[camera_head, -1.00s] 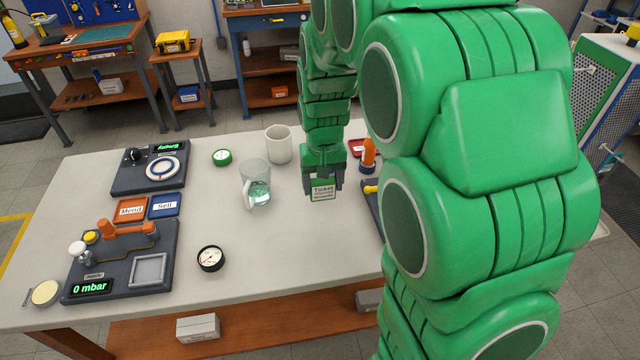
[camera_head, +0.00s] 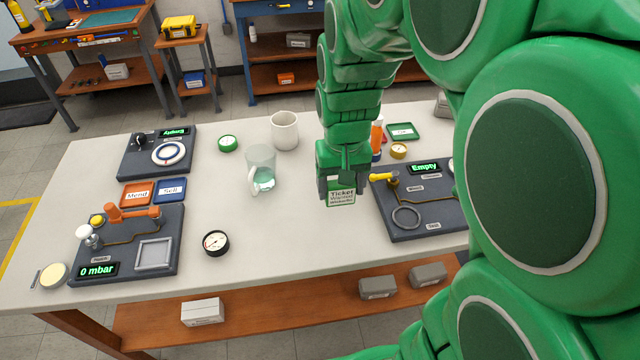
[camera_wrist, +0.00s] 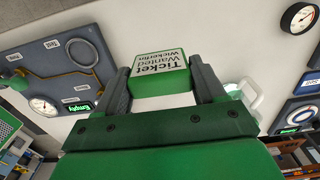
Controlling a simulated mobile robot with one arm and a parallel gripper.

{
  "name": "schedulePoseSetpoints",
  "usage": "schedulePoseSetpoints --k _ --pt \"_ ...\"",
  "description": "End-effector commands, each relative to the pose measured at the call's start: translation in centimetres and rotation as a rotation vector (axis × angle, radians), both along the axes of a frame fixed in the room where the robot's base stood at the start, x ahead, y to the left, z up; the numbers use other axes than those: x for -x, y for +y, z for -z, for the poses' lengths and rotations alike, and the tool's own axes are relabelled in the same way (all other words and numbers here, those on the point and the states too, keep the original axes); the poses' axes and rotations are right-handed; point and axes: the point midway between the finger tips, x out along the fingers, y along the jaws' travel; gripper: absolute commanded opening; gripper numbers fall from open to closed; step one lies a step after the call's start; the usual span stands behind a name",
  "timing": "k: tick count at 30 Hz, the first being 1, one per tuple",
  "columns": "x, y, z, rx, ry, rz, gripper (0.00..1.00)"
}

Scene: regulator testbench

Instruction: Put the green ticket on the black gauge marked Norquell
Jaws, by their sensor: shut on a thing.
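My gripper (camera_head: 343,188) is shut on the green ticket (camera_head: 341,200), a green block with a white printed face reading "Ticket", held at the table's middle right. In the wrist view the ticket (camera_wrist: 160,75) sits between the two dark fingers, its print upside down. I cannot tell how far it is above the table. The black gauge (camera_head: 216,243), with a white round dial, lies on the table to the left of and nearer than my gripper. It also shows in the wrist view (camera_wrist: 299,18), at the top right corner. Its name is too small to read.
A glass jug (camera_head: 262,170) and white mug (camera_head: 285,131) stand left of my gripper. A dark panel (camera_head: 440,222) with a ring is close on the right. A green gauge (camera_head: 227,143) and yellow gauge (camera_head: 398,151) lie farther back. Table between jug and black gauge is clear.

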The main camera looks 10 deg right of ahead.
Motion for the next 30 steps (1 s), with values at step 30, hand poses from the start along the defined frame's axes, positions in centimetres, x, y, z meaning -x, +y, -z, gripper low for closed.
schedulePoseSetpoints --k 30 --pt "3.8 12.1 -1.7 0.004 -0.001 -0.011 0.40"
